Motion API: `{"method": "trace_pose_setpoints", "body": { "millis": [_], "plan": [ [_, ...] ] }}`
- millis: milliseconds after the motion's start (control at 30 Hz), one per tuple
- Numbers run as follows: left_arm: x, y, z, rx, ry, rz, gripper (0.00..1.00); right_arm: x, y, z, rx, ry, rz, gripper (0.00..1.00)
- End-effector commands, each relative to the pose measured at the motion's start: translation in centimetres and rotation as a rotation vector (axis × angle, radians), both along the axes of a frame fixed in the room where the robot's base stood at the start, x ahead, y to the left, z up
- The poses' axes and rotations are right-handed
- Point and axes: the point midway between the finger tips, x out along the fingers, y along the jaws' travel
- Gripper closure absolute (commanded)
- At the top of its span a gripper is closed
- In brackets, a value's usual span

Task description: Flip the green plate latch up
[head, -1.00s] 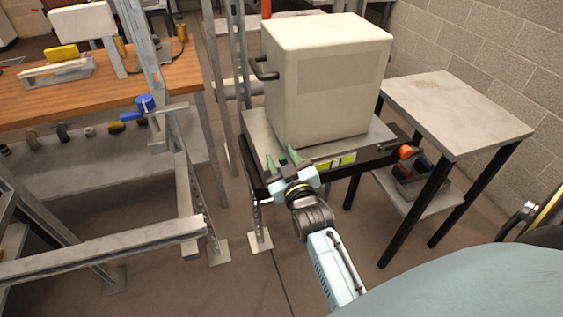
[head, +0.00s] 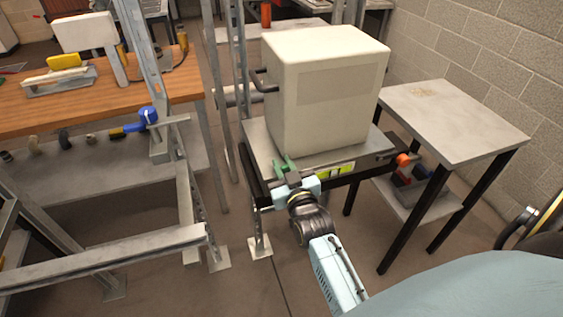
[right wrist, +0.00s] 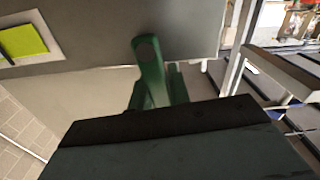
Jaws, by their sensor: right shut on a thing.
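The green plate latch (right wrist: 150,64) is a short green lever with a round hole near its end, in the right wrist view. It stands out in front of the grey plate. My right gripper (head: 286,167) is at the front left of the platform under the big cream box, its green fingers close together. In the right wrist view its fingers (right wrist: 160,92) sit on both sides of the latch, shut on it. In the head view the latch is mostly hidden between the fingers. I cannot tell how far it is turned. My left gripper is not in view.
The cream box (head: 325,90) with a dark handle stands on the platform. A yellow-green label (head: 335,171) is on the platform's front, and an orange knob (head: 403,159) is at its right. A grey side table (head: 455,115) stands right. Metal posts (head: 205,90) stand left.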

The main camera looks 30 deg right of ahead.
Motion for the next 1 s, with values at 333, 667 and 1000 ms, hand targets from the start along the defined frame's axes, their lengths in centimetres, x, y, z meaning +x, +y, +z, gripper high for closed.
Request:
{"method": "trace_pose_setpoints", "body": {
  "millis": [333,667,1000],
  "plan": [
    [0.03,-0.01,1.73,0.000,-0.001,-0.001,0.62,-0.19,-0.65,-0.03,0.145,-0.032,0.000,1.00],
    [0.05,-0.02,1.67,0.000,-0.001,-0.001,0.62,-0.19,-0.63,-0.06,0.144,-0.031,0.000,0.65],
    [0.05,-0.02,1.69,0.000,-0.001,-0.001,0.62,-0.30,-0.59,-0.02,0.141,-0.032,0.000,0.60]
  ]
}}
